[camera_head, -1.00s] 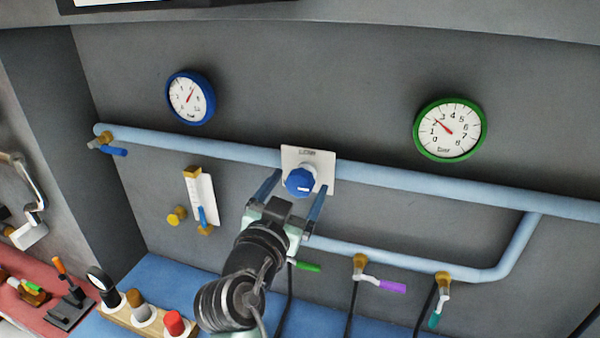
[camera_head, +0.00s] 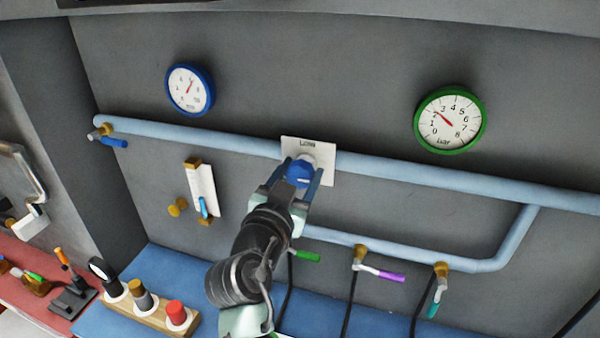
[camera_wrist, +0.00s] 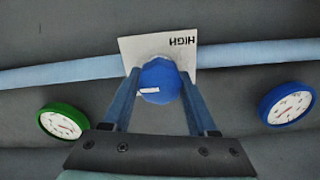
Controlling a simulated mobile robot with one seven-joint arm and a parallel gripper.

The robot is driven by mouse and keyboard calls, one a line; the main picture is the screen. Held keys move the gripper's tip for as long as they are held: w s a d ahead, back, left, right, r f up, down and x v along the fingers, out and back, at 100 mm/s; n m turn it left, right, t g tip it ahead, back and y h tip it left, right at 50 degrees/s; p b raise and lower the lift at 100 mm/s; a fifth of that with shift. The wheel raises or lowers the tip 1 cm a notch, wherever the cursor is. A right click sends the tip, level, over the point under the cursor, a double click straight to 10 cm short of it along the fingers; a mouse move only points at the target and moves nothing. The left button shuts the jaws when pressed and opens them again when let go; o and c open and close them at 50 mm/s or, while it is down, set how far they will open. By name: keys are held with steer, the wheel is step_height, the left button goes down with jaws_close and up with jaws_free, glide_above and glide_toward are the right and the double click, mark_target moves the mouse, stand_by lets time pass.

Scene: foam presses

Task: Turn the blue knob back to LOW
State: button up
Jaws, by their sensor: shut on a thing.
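The blue knob (camera_head: 299,172) sits on a white plate (camera_head: 323,160) fixed to the wall, over the light blue pipe. In the wrist view the knob (camera_wrist: 160,80) shows a white pointer mark on its face, and the plate (camera_wrist: 185,58) reads HIGH, upside down. My gripper (camera_head: 302,178) is at the knob with one finger on each side, shut on it. In the wrist view the gripper's fingers (camera_wrist: 158,88) flank the knob. The plate's lettering is too small to read in the head view, and its lower part is partly hidden.
A blue-rimmed gauge (camera_head: 189,90) and a green-rimmed gauge (camera_head: 450,120) hang on the wall. The light blue pipe (camera_head: 420,180) runs behind. Valves with green (camera_head: 306,256), purple (camera_head: 391,276) and teal (camera_head: 433,310) handles sit below right. A wooden rack (camera_head: 152,315) stands lower left.

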stand_by(0.3)
steer(key=n, duration=0.4)
steer(key=shift+b, duration=0.4)
steer(key=n, duration=0.4)
steer(key=shift+a+n, duration=0.1)
steer(key=shift+n, duration=0.2)
steer(key=n+p, duration=0.2)
steer(key=n, duration=0.3)
steer(key=shift+f+n+p, duration=0.15)
steer(key=shift+n+p, duration=0.55)
steer(key=shift+n, duration=1.4)
steer(key=o, duration=1.4)
steer(key=shift+a, duration=0.1)
steer(key=shift+c, duration=0.2)
